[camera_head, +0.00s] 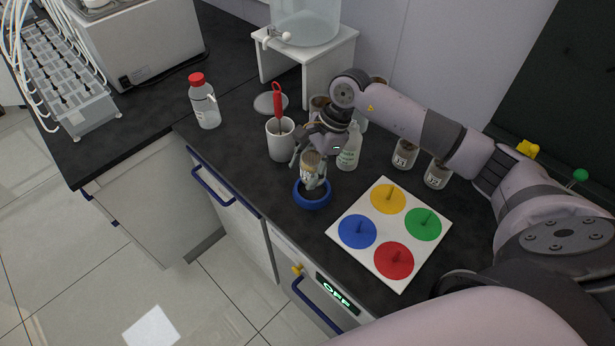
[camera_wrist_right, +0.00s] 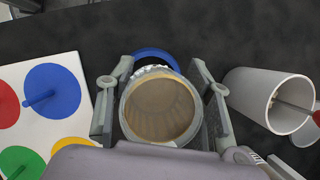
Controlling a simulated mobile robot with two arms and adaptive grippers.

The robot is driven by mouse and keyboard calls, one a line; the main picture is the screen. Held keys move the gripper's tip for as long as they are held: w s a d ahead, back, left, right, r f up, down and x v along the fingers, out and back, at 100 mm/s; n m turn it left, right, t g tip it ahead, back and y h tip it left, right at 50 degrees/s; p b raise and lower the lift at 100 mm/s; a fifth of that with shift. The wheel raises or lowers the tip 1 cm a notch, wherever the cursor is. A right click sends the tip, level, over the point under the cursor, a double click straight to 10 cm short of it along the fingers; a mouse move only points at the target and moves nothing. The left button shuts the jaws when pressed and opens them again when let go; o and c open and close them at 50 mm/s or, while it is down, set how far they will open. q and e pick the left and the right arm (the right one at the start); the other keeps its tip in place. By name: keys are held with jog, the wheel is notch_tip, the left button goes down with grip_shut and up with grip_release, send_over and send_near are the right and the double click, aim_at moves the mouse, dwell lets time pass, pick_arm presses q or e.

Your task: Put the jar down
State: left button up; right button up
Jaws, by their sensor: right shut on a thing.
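The jar (camera_head: 311,168) is small, with a pale label and brown contents. In the right wrist view its round open mouth (camera_wrist_right: 160,108) faces the camera. My right gripper (camera_head: 312,176) is shut on it, with one finger on each side (camera_wrist_right: 160,106). A blue ring (camera_head: 313,203) lies on the dark bench just below the jar; it also shows behind the jar in the wrist view (camera_wrist_right: 155,52). The jar hides part of the ring. I cannot tell whether the jar's base touches anything. My left gripper is not in view.
A white mug (camera_head: 281,142) with a red-handled tool stands left of the gripper. A spray bottle (camera_head: 349,150) stands close on the right. A white board (camera_head: 345,256) with coloured discs lies to the right. Other jars (camera_head: 405,153) stand behind. The bench's front edge is near.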

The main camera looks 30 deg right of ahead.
aim_at(307, 181)
notch_tip(307, 181, down, 4)
jog(key=shift+f+p, duration=0.2)
jog(key=shift+p, duration=0.35)
jog(key=shift+f, duration=0.1)
jog(key=shift+f+b, duration=0.25)
jog(key=shift+b, duration=0.2)
jog(key=shift+s+f+b, duration=0.2)
jog(key=shift+f+b, duration=0.1)
jog(key=shift+b, duration=0.15)
jog(key=o, duration=1.5)
jog(key=shift+f, duration=0.15)
jog(key=shift+w, duration=0.15)
